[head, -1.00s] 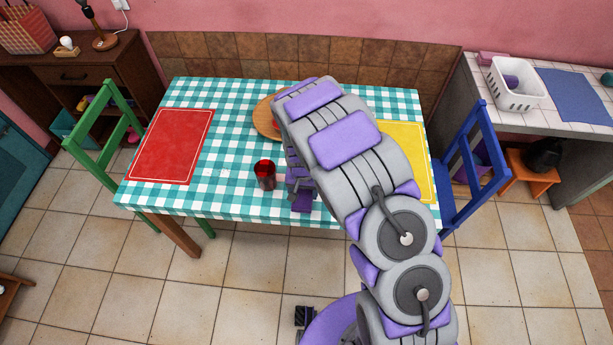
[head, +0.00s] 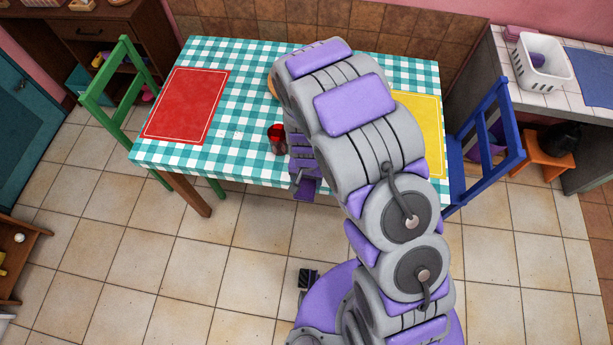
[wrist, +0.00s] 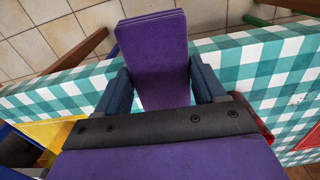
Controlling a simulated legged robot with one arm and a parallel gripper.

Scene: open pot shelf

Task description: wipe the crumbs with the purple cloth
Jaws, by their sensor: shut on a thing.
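The purple cloth (wrist: 153,55) is a folded, layered block between the two dark fingers of my gripper (wrist: 158,85) in the wrist view. My gripper is shut on it. The cloth's far end reaches past the table's front edge, over the floor in that view. I cannot tell whether the cloth touches the tabletop. In the head view my arm hides most of the gripper, near the front edge of the checked table (head: 215,165). A few faint specks, possibly crumbs, show on the tablecloth at the right of the wrist view.
A red cup (head: 277,138) stands close to the left of my gripper. A red placemat (head: 186,104) lies at left and a yellow one (head: 428,115) at right, partly behind my arm. A green chair (head: 118,95) and a blue chair (head: 487,150) flank the table.

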